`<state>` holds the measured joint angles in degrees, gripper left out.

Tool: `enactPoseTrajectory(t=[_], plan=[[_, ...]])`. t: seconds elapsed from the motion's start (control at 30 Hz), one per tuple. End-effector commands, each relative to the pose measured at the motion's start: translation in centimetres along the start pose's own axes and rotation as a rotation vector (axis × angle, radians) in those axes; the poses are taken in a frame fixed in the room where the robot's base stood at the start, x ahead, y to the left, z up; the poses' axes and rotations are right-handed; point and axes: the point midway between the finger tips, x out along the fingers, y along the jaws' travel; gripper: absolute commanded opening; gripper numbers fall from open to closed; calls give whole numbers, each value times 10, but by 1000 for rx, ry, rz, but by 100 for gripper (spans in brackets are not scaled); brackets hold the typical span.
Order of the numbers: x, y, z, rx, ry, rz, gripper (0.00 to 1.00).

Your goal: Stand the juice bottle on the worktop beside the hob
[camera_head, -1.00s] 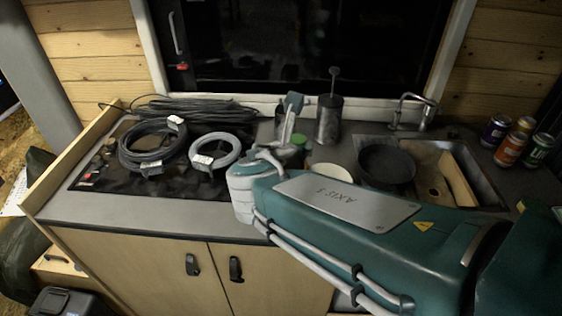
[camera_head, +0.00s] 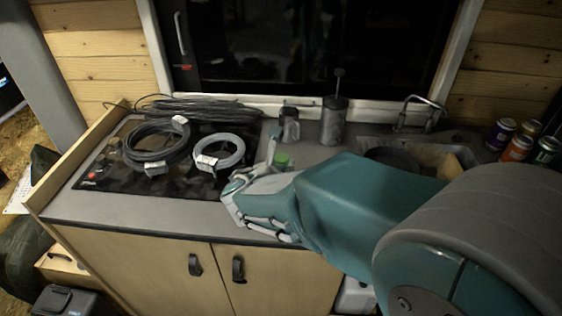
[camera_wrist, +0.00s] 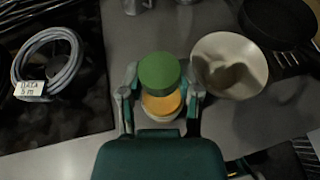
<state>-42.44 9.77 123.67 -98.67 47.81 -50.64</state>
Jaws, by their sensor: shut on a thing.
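The juice bottle (camera_wrist: 161,103) has a green cap and orange contents. In the wrist view it stands between the two fingers of my gripper (camera_wrist: 160,105), which is shut on it. In the head view only its green cap (camera_head: 281,160) shows clearly; my arm hides the rest. The bottle is over the grey worktop (camera_wrist: 150,45), just right of the black hob (camera_head: 140,180). It looks upright, but I cannot tell whether its base touches the worktop.
A pale bowl (camera_wrist: 229,65) is close to the bottle's right, with a dark pan (camera_wrist: 275,22) beyond. Cable coils (camera_head: 218,151) lie on the hob. Cans (camera_head: 516,148) stand beside the sink at right.

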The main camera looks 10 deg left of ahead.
Motion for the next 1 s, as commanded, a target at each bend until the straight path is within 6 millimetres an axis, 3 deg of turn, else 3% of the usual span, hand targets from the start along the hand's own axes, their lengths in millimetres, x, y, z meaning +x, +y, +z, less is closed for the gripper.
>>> enactPoseTrajectory(t=[0.23,0.27,0.33,0.77,0.87,1.0], plan=[[1,0,-1,1,-1,0,0],[1,0,-2,1,0,0,49],[1,0,-2,1,0,0,79],[0,0,1,1,-1,0,79],[-10,1,1,1,-1,2,79],[-37,1,1,1,-1,5,79]])
